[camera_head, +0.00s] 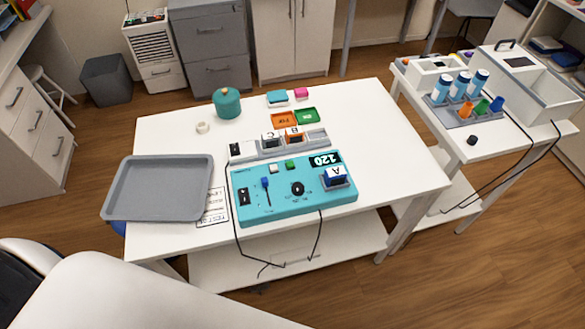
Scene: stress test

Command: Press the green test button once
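The green test button (290,165) is a small square button near the back edge of the teal console (281,206). The console lies on the front part of the white table. A white button (273,170) is just left of the green one. Right of it, a small black display (325,159) reads 120. In front are a blue-tipped lever (265,183), a black knob (297,188) and a black switch (244,196). A blue and white block marked A (336,175) sits in a holder at the right. Whether the button is pressed is too small to tell. Neither gripper is in view.
A grey rack (268,150) with blocks stands right behind the console. A grey tray (158,188) and a printed card (214,207) lie left of it. A teal canister (227,103) stands farther back. Black cables hang off the front edge. The table's right side is clear.

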